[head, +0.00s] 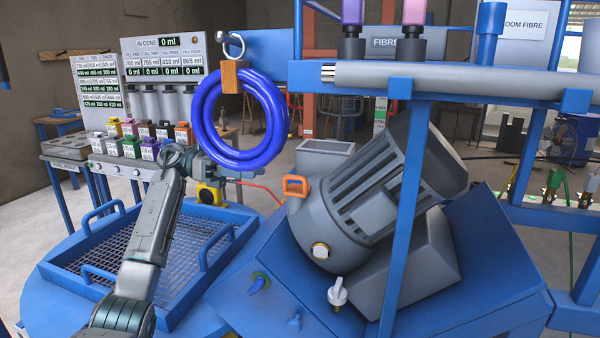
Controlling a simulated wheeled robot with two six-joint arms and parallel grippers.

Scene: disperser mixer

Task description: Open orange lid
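Several small white containers with coloured lids stand on a grey bench at the left in the head view. One at the right end of the back row has an orange lid (182,126), which looks closed. An orange loop handle (296,186) also sits on the grey motor housing at centre. My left arm rises from the bottom left, and its gripper (238,174) points right, to the right of and below the orange-lidded container. The gripper is small and dark, so its fingers are unclear. My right gripper is not in view.
A blue hose coil (238,117) hangs from a hook near my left gripper. A blue tray with a mesh floor (58,277) lies below the arm. A large grey motor (375,190) and blue frame posts (408,190) fill the right side.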

